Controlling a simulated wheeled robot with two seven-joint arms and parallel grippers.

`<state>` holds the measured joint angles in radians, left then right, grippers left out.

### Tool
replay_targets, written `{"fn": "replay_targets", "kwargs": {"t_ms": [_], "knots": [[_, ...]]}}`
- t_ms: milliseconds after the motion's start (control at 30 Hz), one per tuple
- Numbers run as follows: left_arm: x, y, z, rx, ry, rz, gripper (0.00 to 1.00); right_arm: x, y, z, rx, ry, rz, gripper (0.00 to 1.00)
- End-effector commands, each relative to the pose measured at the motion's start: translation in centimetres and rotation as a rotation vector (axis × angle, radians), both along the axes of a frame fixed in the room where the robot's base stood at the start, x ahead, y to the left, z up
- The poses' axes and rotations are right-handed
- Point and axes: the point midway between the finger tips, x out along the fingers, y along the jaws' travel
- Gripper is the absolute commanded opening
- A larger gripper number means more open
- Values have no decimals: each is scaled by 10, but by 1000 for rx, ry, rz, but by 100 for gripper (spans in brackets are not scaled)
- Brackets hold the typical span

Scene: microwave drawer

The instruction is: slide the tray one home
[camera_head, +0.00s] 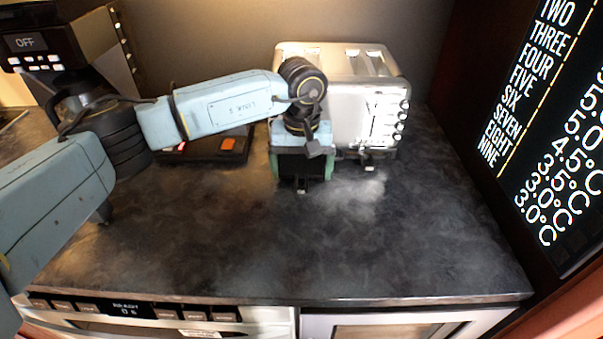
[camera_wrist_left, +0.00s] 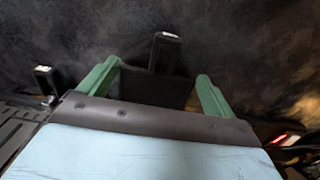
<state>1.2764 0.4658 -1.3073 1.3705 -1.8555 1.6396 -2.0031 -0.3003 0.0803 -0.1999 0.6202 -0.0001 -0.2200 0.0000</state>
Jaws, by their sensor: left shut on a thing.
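A silver toaster (camera_head: 335,72) stands at the back of the dark counter, with a column of round knobs on its front. My left gripper (camera_head: 302,172) is in front of the toaster's left part, pointing down, its green fingers on either side of a dark tray (camera_wrist_left: 152,90). The tray's small upright handle (camera_wrist_left: 165,52) sticks out between the fingertips. The tray juts out from under the toaster; its far end is hidden by my gripper. A second handle (camera_head: 369,166), apart to the right, sits low at the toaster's front. My right gripper is not in view.
A dark scale-like device (camera_head: 205,148) with an orange patch lies left of the toaster. A coffee machine (camera_head: 60,55) stands at the back left. A text panel (camera_head: 560,120) borders the right side. The counter's front and middle (camera_head: 270,250) are clear.

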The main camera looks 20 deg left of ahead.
Motion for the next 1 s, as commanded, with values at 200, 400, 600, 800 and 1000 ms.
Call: {"fn": "replay_targets", "kwargs": {"t_ms": [200, 400, 600, 800, 1000], "knots": [[9, 2, -1, 0, -1, 1, 44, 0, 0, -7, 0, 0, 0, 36], [14, 4, 0, -1, -1, 0, 44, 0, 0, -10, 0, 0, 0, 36], [14, 5, 1, 0, -2, 1, 96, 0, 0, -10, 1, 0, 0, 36], [15, 5, 1, -1, -3, 3, 100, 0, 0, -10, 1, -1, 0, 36], [11, 6, 3, -1, -4, 3, 100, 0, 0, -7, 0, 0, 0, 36]]}}
